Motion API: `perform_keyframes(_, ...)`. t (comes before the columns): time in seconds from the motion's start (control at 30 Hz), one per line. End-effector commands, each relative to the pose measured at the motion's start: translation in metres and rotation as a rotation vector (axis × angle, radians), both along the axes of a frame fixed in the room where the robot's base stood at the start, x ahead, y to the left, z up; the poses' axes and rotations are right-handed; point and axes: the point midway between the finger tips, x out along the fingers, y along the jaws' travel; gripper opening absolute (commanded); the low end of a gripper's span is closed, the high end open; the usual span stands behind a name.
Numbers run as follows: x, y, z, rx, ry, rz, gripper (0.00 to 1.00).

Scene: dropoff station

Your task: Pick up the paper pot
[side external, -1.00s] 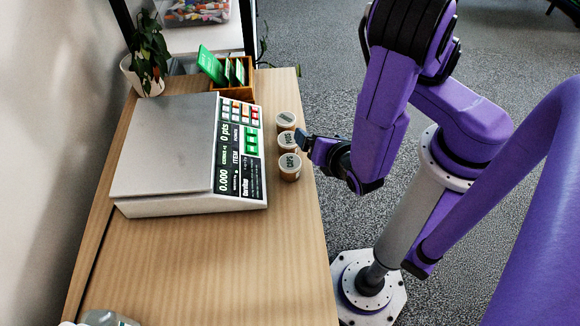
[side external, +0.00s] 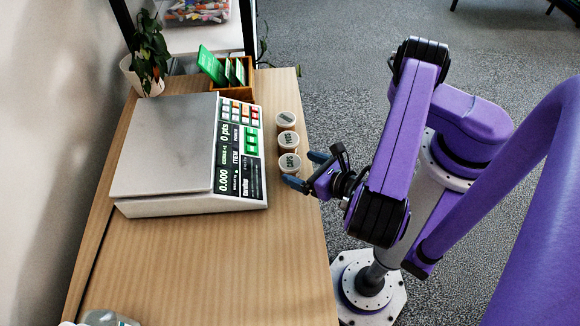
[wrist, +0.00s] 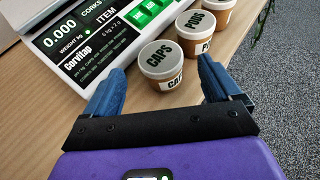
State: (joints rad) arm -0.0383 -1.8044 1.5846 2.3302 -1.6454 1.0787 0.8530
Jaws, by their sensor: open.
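Three small brown pots with pale lids stand in a row on the table, right of the scale. The nearest pot (side external: 289,164) is labelled CAPS; it also shows in the wrist view (wrist: 163,63). The middle pot (side external: 288,141) is labelled PODS and shows farther back in the wrist view (wrist: 207,20). The far pot (side external: 285,121) has a lid mark too small to read. I cannot tell from labels which is the paper pot. My gripper (side external: 306,170) is open and empty beside the CAPS pot, which appears ahead between its blue fingers in the wrist view (wrist: 160,72).
A scale (side external: 165,150) with a lit display fills the table left of the pots. A wooden box (side external: 238,92) with green cards and a potted plant (side external: 148,60) stand behind.

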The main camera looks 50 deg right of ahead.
Motion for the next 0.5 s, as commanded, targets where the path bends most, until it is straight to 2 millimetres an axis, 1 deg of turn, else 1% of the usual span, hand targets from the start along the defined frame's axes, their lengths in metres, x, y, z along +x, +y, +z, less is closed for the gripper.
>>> perform_keyframes(0.1, 0.012, -0.003, -0.004, 0.001, -0.001, -0.008, 0.9)
perform_keyframes(0.3, 0.027, -0.002, -0.011, 0.001, 0.0, -0.006, 0.9)
perform_keyframes(0.5, 0.033, -0.002, -0.013, 0.001, -0.001, -0.002, 0.9)
